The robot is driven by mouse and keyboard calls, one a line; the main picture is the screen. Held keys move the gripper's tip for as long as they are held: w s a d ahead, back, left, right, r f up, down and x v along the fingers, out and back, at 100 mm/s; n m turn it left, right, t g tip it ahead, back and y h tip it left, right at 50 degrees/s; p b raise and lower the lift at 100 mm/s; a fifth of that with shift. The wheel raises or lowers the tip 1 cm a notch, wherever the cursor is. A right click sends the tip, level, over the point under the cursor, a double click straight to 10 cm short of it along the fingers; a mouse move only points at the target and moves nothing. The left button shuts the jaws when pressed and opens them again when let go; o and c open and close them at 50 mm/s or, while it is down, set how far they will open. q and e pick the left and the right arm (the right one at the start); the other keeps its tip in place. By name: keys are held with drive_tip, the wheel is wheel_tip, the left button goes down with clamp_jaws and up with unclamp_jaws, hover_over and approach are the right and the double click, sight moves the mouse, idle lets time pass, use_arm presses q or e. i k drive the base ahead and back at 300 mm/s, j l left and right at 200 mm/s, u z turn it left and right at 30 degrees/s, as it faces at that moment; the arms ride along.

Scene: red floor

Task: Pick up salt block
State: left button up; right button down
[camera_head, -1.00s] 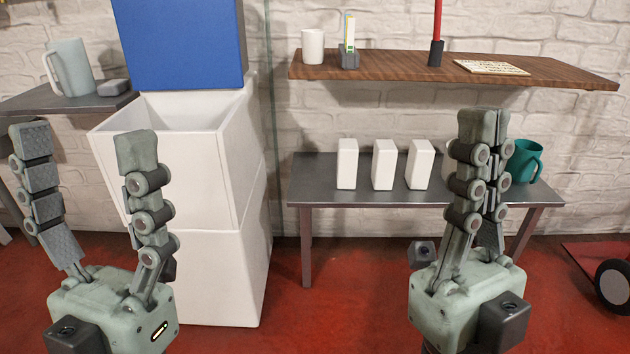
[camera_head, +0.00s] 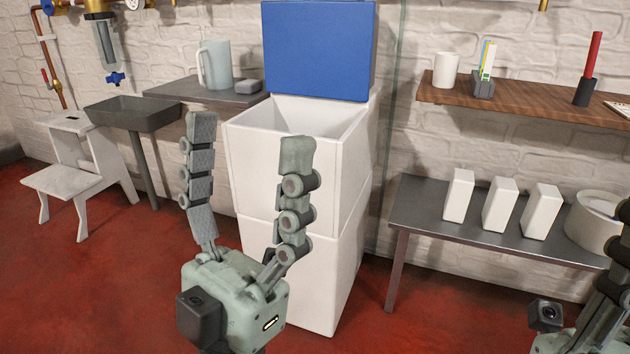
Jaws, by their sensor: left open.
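Three white upright blocks, which look like the salt blocks, stand in a row on a grey metal table at the right: a left one (camera_head: 458,195), a middle one (camera_head: 499,204) and a right one (camera_head: 540,211). My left gripper (camera_head: 247,140) is open and empty, fingers pointing up, in front of the white bin and well left of the blocks. My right gripper (camera_head: 615,255) is cut off by the right edge, right of the blocks and in front of a round white container. Whether its fingers are apart cannot be made out.
A white bin (camera_head: 302,262) with a raised blue lid (camera_head: 319,50) stands open at centre. The grey table (camera_head: 440,221) sits below a wooden shelf (camera_head: 540,104) holding a white mug (camera_head: 446,70). A sink (camera_head: 133,113) and white step stool (camera_head: 77,182) are left. Red floor is clear at lower left.

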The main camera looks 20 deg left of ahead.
sight(462, 186)
drive_tip(key=i+l, duration=0.25)
drive_tip(key=i, duration=0.15)
drive_tip(key=i+l+z, duration=0.1)
drive_tip(key=i, duration=0.3)
drive_tip(key=i+l, duration=0.3)
drive_tip(key=i+j, duration=0.15)
drive_tip(key=i, duration=0.15)
drive_tip(key=z, duration=0.05)
